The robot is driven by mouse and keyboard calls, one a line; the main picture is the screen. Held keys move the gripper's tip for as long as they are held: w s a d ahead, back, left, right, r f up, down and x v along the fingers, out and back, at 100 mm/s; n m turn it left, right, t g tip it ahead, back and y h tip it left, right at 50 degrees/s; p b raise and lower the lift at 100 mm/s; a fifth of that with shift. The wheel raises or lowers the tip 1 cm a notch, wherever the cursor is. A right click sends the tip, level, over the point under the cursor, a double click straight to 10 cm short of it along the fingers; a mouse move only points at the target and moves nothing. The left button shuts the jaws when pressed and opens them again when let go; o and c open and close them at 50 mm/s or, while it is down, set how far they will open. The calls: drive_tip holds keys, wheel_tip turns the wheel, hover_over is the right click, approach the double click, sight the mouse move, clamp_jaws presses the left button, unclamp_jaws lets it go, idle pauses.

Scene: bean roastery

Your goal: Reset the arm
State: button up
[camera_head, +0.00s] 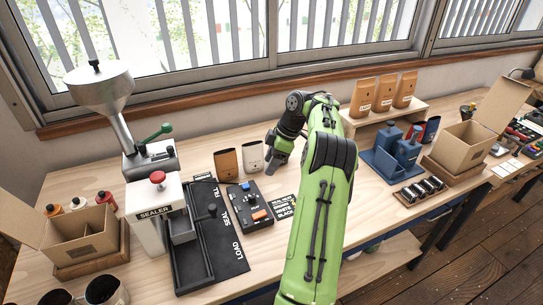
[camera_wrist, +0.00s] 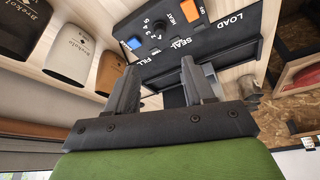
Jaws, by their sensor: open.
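My green arm reaches over the middle of the bench in the head view. My gripper (camera_head: 273,158) hangs above the bench, just right of the white pouch (camera_head: 252,156) and brown pouch (camera_head: 226,163). In the wrist view my gripper (camera_wrist: 158,85) shows its two dark fingers apart with nothing between them. Past the fingers are the black control box (camera_wrist: 160,25) and the sealer's black tray (camera_wrist: 222,67). Pouches also stand at the left of the wrist view.
The sealer (camera_head: 157,210) and a hopper machine (camera_head: 98,85) stand at left, near an open carton (camera_head: 84,240). Brown bags (camera_head: 384,94) stand on a shelf at right, behind a blue stand (camera_head: 385,165). Another open carton (camera_head: 464,147) is at far right.

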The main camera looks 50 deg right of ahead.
idle(0.6)
drive_tip(key=w+a+r+m, duration=0.1)
drive_tip(key=w+a+r, duration=0.1)
drive_tip(key=a+r, duration=0.35)
drive_tip(key=w+a+r, duration=0.3)
drive_tip(key=a, duration=0.6)
drive_tip(key=s+a+r+m+h, duration=0.1)
drive_tip(key=s+a+r, duration=0.2)
drive_tip(key=a, duration=0.4)
drive_tip(key=s+a+r+m+h, duration=0.1)
drive_tip(key=s+a+r+m, duration=0.15)
drive_tip(key=a, duration=0.55)
drive_tip(key=s+a+f+m+t, duration=0.1)
drive_tip(key=s+a, duration=0.3)
drive_tip(key=s, duration=0.4)
drive_tip(key=s+a+f+m+t, duration=0.1)
drive_tip(key=s+a, duration=0.3)
drive_tip(key=s, duration=0.5)
drive_tip(key=shift+a+f+m+h, duration=0.35)
drive_tip(key=shift+f+m, duration=0.3)
drive_tip(key=shift+f, duration=0.25)
